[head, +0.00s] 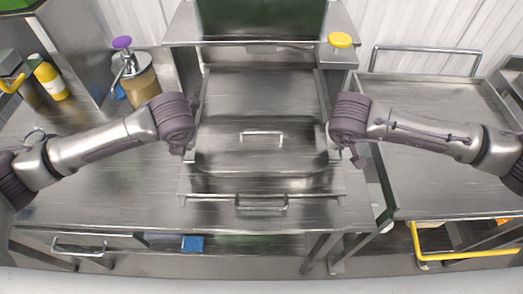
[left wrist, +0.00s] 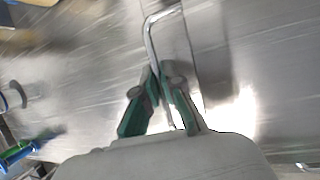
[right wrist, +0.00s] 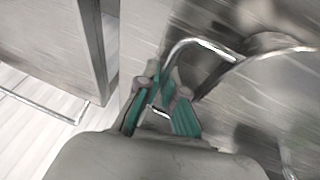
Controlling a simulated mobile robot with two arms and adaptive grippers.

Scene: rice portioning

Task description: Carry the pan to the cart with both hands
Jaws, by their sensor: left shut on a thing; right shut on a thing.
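The steel pan (head: 262,158) is in the middle of the head view, between my two grippers, with a small bar handle (head: 261,134) on it. My left gripper (head: 187,150) is at its left side; in the left wrist view its green fingers (left wrist: 157,88) are shut on a bent metal handle (left wrist: 150,35). My right gripper (head: 343,156) is at its right side; in the right wrist view its fingers (right wrist: 164,88) are shut on the other handle (right wrist: 205,42). The steel cart (head: 430,165) stands at the right, its top bare where visible.
A steel counter (head: 100,195) lies under and left of the pan. A pump jar (head: 138,80) and a yellow bottle (head: 49,78) stand at the back left. A yellow-lidded container (head: 340,41) is at the back right. The cart has a raised rail (head: 425,49) at its far end.

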